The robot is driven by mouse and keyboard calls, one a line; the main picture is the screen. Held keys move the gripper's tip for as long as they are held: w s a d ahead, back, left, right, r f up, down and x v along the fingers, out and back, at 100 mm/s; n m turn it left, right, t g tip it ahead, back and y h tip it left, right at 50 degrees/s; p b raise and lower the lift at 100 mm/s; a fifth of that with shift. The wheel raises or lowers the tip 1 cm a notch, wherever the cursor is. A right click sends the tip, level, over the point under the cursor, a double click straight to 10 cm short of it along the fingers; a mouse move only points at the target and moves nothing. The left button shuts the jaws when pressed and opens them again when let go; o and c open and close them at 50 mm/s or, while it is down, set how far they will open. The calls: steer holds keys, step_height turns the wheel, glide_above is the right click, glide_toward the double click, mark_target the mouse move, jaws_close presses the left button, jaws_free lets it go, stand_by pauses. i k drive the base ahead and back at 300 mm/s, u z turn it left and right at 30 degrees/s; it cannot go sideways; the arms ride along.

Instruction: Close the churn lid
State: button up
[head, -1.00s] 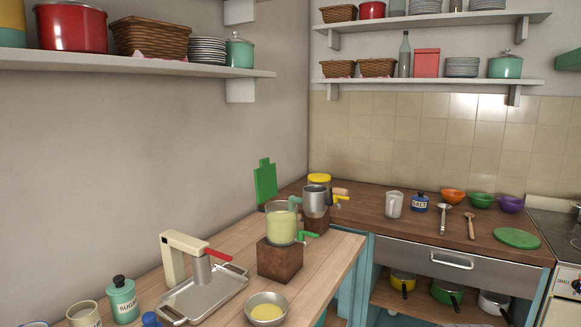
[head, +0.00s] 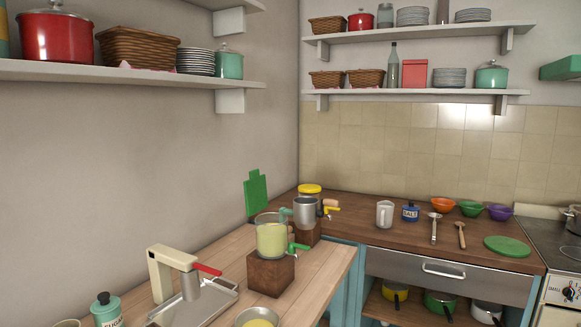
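No vessel is clearly marked as the churn. A clear vessel of pale yellow-green liquid (head: 272,241) with a green tap (head: 297,247) stands upright on a wooden block (head: 270,275). Its top looks open, and a small teal part (head: 285,213) shows at its back rim. My gripper is not in view.
A cream press with a red handle (head: 207,269) over a metal tray (head: 222,291) stands at front left, near a bowl (head: 257,318) and teal sugar jar (head: 105,310). A green board (head: 256,196) leans against the wall. Bare wooden counter (head: 325,270) lies right of the clear vessel.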

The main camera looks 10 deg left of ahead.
mark_target(255, 194)
steer(key=z, duration=1.45)
steer(key=i, duration=1.85)
steer(key=u, duration=3.4)
steer(key=i, duration=1.05)
